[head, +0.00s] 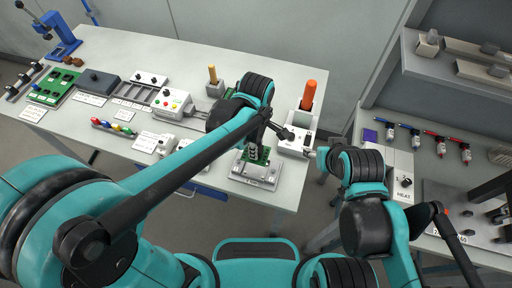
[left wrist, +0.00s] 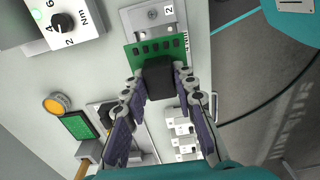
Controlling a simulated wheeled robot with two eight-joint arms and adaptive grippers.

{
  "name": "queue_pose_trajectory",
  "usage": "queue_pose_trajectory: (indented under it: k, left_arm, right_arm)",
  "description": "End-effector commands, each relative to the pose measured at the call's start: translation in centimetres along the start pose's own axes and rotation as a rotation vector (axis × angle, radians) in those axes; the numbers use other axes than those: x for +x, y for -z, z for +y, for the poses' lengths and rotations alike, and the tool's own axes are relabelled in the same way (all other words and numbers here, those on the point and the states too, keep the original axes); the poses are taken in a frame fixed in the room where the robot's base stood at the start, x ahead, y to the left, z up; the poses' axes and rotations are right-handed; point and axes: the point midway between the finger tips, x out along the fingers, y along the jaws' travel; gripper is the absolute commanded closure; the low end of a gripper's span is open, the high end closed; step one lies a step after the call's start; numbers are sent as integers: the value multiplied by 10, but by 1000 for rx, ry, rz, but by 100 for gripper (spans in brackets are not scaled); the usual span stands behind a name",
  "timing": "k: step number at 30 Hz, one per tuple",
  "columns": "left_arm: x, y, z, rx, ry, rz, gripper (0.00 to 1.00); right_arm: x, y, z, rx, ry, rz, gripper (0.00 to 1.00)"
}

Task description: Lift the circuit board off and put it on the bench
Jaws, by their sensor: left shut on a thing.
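The green circuit board (head: 264,153) is at the light grey labelled holder (head: 258,183) near the bench's front edge. In the left wrist view the board (left wrist: 143,50) carries a row of small dark parts and a large black block (left wrist: 160,78). My left gripper (left wrist: 168,98) is shut on this block, with a finger on each side. In the head view the left gripper (head: 256,145) reaches down onto the board. I cannot tell whether the board still touches its holder. My right arm is at the right; the state of its gripper (head: 316,157) is unclear.
The bench (head: 150,57) is bare along its back. A grey block with an orange peg (head: 308,95) stands right of the board, with a white box (head: 295,146) before it. Several devices and a second green board (head: 52,85) stand at the left. A tool shelf (head: 455,75) stands right.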

Motion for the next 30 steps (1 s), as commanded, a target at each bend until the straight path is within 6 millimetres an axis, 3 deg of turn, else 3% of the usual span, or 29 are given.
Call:
queue_pose_trajectory:
  k: [30]
  left_arm:
    - [-37,0,0,0,0,0,97]
  right_arm:
    - [-25,18,0,0,0,0,46]
